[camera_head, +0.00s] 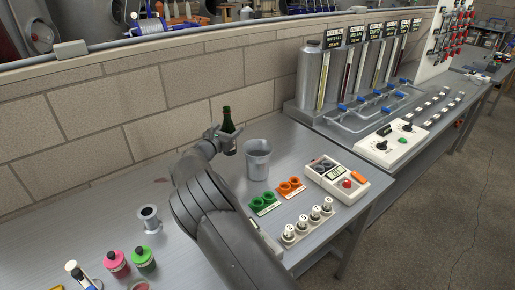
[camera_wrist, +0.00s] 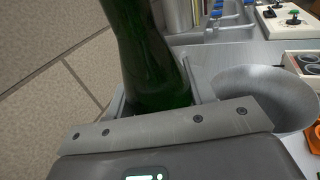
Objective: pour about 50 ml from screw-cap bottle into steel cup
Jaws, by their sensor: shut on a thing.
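A dark green bottle (camera_head: 227,128) is upright or nearly so in my gripper (camera_head: 225,139), just left of the steel cup and above the bench. In the wrist view the green bottle (camera_wrist: 150,60) stands between the fingers of my gripper (camera_wrist: 155,95), which is shut on it; its top is out of that view. The steel cup (camera_head: 257,160) stands upright on the bench, apart from the bottle. In the wrist view the cup (camera_wrist: 262,98) shows its wide mouth to the right of the bottle. I cannot tell whether the bottle's cap is on, nor the liquid level.
Near the cup are a green holder (camera_head: 263,204), an orange holder (camera_head: 290,188) and a device with a red button (camera_head: 338,180). Several white-topped vials (camera_head: 307,222) stand in front. A pink bottle (camera_head: 117,262) and a green-capped bottle (camera_head: 144,258) stand at lower left. A brick wall (camera_head: 130,110) runs behind.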

